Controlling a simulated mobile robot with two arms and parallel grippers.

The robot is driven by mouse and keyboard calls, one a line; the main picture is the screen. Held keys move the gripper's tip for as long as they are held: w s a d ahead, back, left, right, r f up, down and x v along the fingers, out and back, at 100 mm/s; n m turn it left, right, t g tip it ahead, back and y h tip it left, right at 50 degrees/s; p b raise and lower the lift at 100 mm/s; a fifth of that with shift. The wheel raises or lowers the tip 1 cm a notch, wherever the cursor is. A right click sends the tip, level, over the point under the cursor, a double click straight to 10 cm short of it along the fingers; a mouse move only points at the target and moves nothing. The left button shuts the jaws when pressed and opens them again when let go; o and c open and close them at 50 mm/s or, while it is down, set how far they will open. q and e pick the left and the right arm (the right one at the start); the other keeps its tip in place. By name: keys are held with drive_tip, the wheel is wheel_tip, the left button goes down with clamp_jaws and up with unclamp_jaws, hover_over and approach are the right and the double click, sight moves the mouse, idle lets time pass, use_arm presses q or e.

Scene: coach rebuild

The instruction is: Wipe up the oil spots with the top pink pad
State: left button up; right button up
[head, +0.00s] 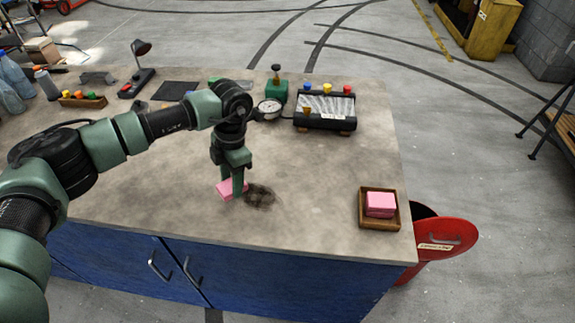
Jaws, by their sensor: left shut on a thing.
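My left gripper (237,190) points down over the worktop and is shut on a pink pad (225,189). The pad is at the worktop surface, partly hidden behind the fingers; I cannot tell whether it touches. A dark oil spot (262,197) lies on the worktop just right of the held pad, and its left edge is close to the fingers. More pink pads (380,203) lie in a small wooden tray (364,223) near the front right corner. My right gripper is not in view.
The worktop (320,210) is clear between the spot and the tray. A black device with coloured knobs (325,108), a round gauge (268,109) and a small lamp (139,75) stand toward the back. A red bin (445,240) stands beyond the right edge.

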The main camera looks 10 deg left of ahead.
use_arm(q)
drive_tip(key=r, duration=0.1)
drive_tip(key=r+p, duration=0.1)
drive_tip(key=shift+w+a+r, duration=0.1)
drive_tip(key=shift+a+r, duration=0.15)
drive_tip(key=shift+r, duration=0.05)
drive_tip(key=shift+d+r, duration=0.1)
drive_tip(key=shift+r, duration=0.4)
